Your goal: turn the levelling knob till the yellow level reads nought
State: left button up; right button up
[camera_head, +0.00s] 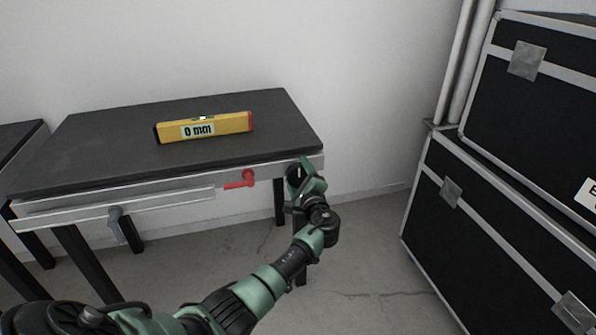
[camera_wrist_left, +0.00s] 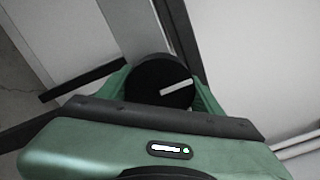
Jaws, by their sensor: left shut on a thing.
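The yellow level (camera_head: 216,128) lies on the dark table top (camera_head: 90,150), and its display reads "0 mm". The levelling knob (camera_head: 294,177) is a round black knob at the front right corner of the table, partly hidden by my gripper in the head view. In the left wrist view the knob (camera_wrist_left: 150,82) shows its face with a white pointer mark. My left gripper (camera_head: 303,177) is shut on the knob, with one green finger on each side of it. My right gripper is in neither view.
A red lever (camera_head: 240,180) sticks out from the table's front rail, left of the knob. A grey handle (camera_head: 122,226) hangs further left. Black cases (camera_head: 480,215) are stacked at the right. Bare floor lies between table and cases.

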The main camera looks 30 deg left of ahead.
aim_at(300, 179)
pick_arm(q)
jog(key=shift+f, duration=0.2)
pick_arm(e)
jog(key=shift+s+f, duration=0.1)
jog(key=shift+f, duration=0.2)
pick_arm(q)
jog(key=o, duration=1.3)
jog(key=shift+r, duration=0.1)
jog(key=shift+o, duration=0.2)
jog(key=shift+s+d, duration=0.2)
jog(key=shift+d, duration=0.1)
jog(key=p+v, duration=0.1)
jog(key=v, duration=0.6)
jog(key=shift+s, duration=0.1)
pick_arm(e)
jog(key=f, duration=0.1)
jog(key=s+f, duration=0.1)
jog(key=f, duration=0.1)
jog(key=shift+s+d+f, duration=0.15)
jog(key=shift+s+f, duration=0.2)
